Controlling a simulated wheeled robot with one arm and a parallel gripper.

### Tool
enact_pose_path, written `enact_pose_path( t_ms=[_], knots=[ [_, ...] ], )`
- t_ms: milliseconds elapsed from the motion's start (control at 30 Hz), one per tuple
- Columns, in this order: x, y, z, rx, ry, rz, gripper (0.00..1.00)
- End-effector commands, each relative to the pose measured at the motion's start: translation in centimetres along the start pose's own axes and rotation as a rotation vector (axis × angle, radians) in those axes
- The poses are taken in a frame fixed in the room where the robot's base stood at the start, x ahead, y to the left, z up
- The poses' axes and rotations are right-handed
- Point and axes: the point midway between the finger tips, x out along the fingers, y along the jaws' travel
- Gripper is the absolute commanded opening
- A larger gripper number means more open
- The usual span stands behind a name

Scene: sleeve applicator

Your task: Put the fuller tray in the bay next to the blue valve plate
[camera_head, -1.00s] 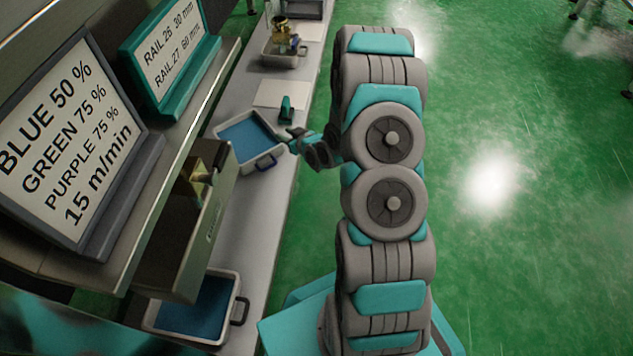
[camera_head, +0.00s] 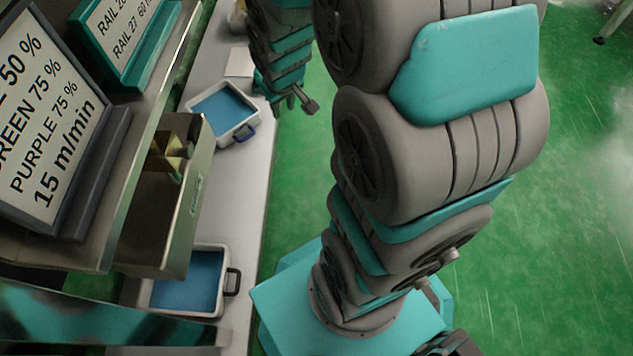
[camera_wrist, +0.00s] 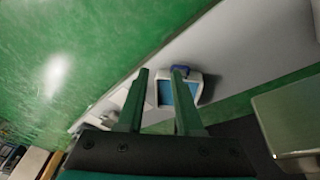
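A white tray with blue contents and a blue handle (camera_head: 243,132) lies on the grey bench, slightly turned. It also shows in the wrist view (camera_wrist: 205,88), beyond my finger tips and apart from them. A second white tray with blue contents and a dark handle (camera_head: 233,281) lies nearer, partly under the metal cabinet (camera_head: 196,205). I cannot tell which tray is fuller. My gripper (camera_head: 296,104) is above the bench's right edge, right of the blue-handled tray. Its two fingers (camera_wrist: 161,75) are apart with nothing held. I cannot make out a blue valve plate or the bay.
The cabinet has brass-coloured parts in its opening. A large sign (camera_head: 55,140) and a teal-framed sign (camera_head: 118,35) stand on the shelf above. A pale sheet (camera_head: 238,62) lies behind the blue-handled tray. Bench between the trays is clear, with green floor (camera_head: 570,150) to the right.

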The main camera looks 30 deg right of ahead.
Motion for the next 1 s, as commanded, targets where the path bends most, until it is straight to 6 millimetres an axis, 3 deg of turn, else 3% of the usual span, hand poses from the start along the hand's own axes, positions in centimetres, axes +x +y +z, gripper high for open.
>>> enact_pose_path(
  t_ms=[33,400,600,733,1000],
  knots=[
    [-1.8,-0.5,1.1,0.01,-0.024,0.001,0.35],
    [-12.4,-5.1,13.1,0.084,-0.293,-0.054,0.35],
    [-16.5,-7.3,18.6,0.1,-0.402,-0.093,0.35],
    [-17.7,-8.1,20.5,0.104,-0.441,-0.107,0.35],
    [-18.0,-8.2,20.9,0.105,-0.452,-0.11,0.35]
  ],
)
